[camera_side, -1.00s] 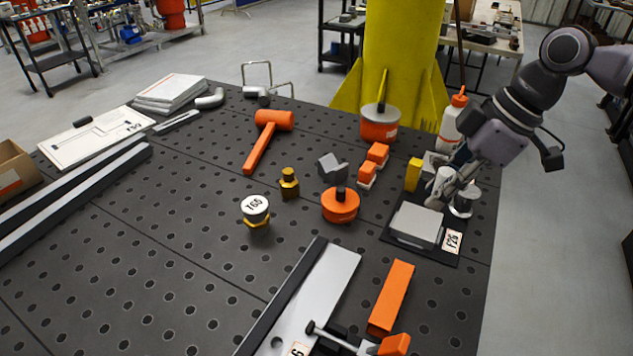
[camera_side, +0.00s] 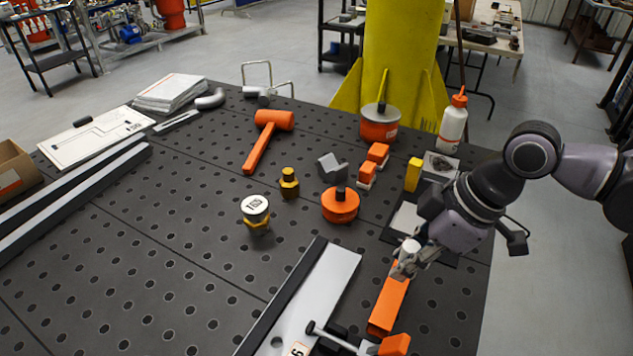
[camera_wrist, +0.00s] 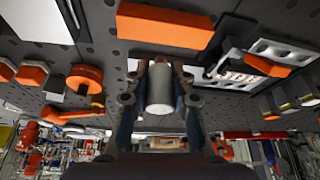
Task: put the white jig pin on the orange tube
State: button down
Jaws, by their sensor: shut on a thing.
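The white jig pin (camera_side: 409,247), a short pale cylinder, is held in my gripper (camera_side: 405,262). In the wrist view the pin (camera_wrist: 160,90) sits between the two fingers of my gripper (camera_wrist: 161,75), which are shut on it. The orange tube (camera_side: 388,307) is a long rectangular bar lying on the dark perforated table. In the side view the pin and gripper overlap the tube's far end; the gap between them cannot be told. In the wrist view the tube (camera_wrist: 163,26) shows above the pin in the picture, apart from its outline.
A toggle clamp (camera_side: 393,345) and a pale metal plate (camera_side: 326,288) lie left of and in front of the tube. An orange round part (camera_side: 341,207) stands behind. My arm covers much of the grey tray block (camera_side: 407,219). A yellow block (camera_side: 413,174) and white bottle (camera_side: 453,124) stand farther back.

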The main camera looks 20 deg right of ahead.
aim_at(393, 292)
jog(key=shift+a+f, duration=0.35)
jog(key=shift+a, duration=0.15)
jog(key=shift+f, duration=1.95)
jog(key=shift+f, duration=0.15)
jog(key=c, duration=1.2)
grip_release()
jog(key=shift+o, duration=0.2)
jog(key=shift+s, duration=0.1)
jog(key=v, duration=1.2)
jog(key=d+f+m+t+h, duration=0.1)
jog(key=d+f+m, duration=0.1)
jog(key=d, duration=0.5)
jog(key=w+d+f+m+t+h, duration=0.1)
jog(key=d+f+m+t, duration=0.1)
jog(key=d+m, duration=0.3)
jog(key=w+d+f+m+t+h, duration=0.1)
jog(key=d+f+m, duration=0.2)
jog(key=d, duration=0.7)
jog(key=shift+d+m+t+h, duration=0.15)
jog(key=shift+m+t+h, duration=0.15)
jog(key=shift+m, duration=0.1)
